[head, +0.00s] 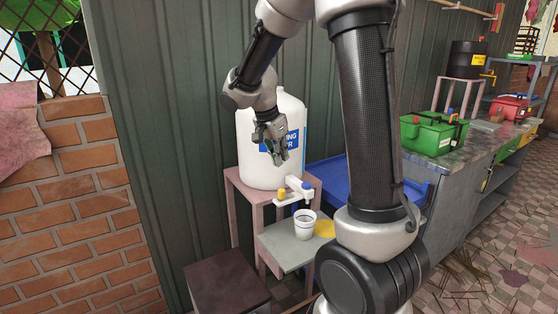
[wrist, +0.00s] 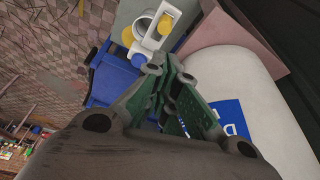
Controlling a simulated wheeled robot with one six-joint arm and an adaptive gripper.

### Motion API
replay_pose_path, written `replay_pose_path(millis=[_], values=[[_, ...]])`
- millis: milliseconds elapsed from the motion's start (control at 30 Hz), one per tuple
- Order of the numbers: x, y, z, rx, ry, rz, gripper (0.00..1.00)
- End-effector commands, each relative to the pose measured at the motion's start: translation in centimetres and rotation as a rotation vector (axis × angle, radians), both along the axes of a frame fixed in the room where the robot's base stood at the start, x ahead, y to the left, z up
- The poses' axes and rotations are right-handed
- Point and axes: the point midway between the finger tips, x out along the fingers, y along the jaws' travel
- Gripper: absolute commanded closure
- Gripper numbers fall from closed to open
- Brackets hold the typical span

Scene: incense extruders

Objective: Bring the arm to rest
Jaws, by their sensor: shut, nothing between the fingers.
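My gripper (head: 280,157) hangs at the end of my bent arm, in front of the large white water container (head: 262,172) with a blue label. Its fingers are shut and hold nothing. In the wrist view my gripper (wrist: 158,62) fills the lower middle, with the white container (wrist: 235,75) to its right. Whether the fingers touch the container cannot be told.
The container stands on a pink stand (head: 238,187) with a tap (head: 294,190). A white cup (head: 304,225) sits on a grey shelf (head: 283,246) below the tap. A dark box (head: 226,280) is in front. A green toolbox (head: 428,136) is on the right bench.

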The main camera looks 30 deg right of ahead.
Motion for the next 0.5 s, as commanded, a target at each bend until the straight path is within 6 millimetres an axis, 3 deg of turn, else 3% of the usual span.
replay_pose_path(millis=[367,500], values=[[0.0,0.0,-0.03,-0.001,0.004,0.012,1.0],[-0.25,-0.01,-0.09,-0.013,0.065,0.163,1.0]])
